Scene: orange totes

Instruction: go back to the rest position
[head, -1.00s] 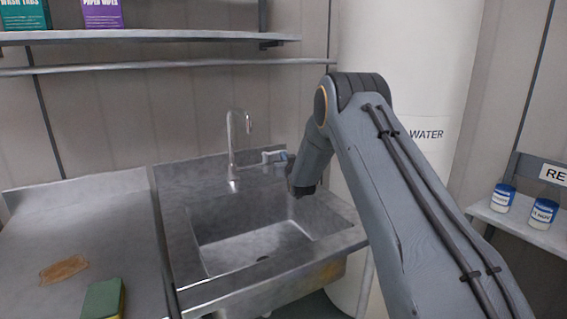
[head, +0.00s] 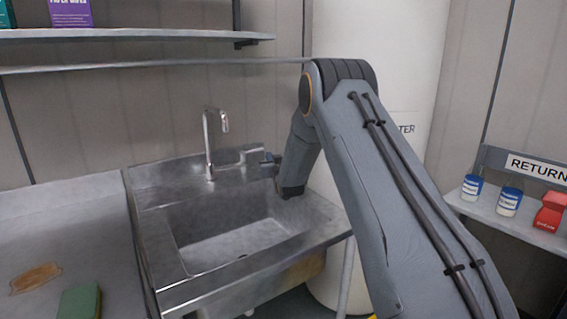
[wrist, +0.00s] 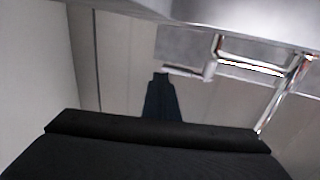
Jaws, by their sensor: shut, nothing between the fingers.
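My gripper (wrist: 160,88) shows in the wrist view as dark, narrow fingers held together, with nothing between them. In the head view my arm rises from the lower right, bends at a high elbow and reaches down toward the back right of the sink (head: 238,235). The dark end of my arm is beside the tap lever there; the fingers cannot be made out in that view. The chrome tap (head: 209,145) stands left of my arm's end. It also shows in the wrist view (wrist: 262,68), right of my fingers.
A steel counter at left holds a sponge (head: 80,302) and a brown stain (head: 36,279). A white water tank (head: 385,40) stands behind my arm. The right shelf, with a RETURN sign (head: 537,168), holds blue-and-white tubs (head: 509,202) and a red container (head: 549,213). A wall shelf (head: 130,36) hangs above.

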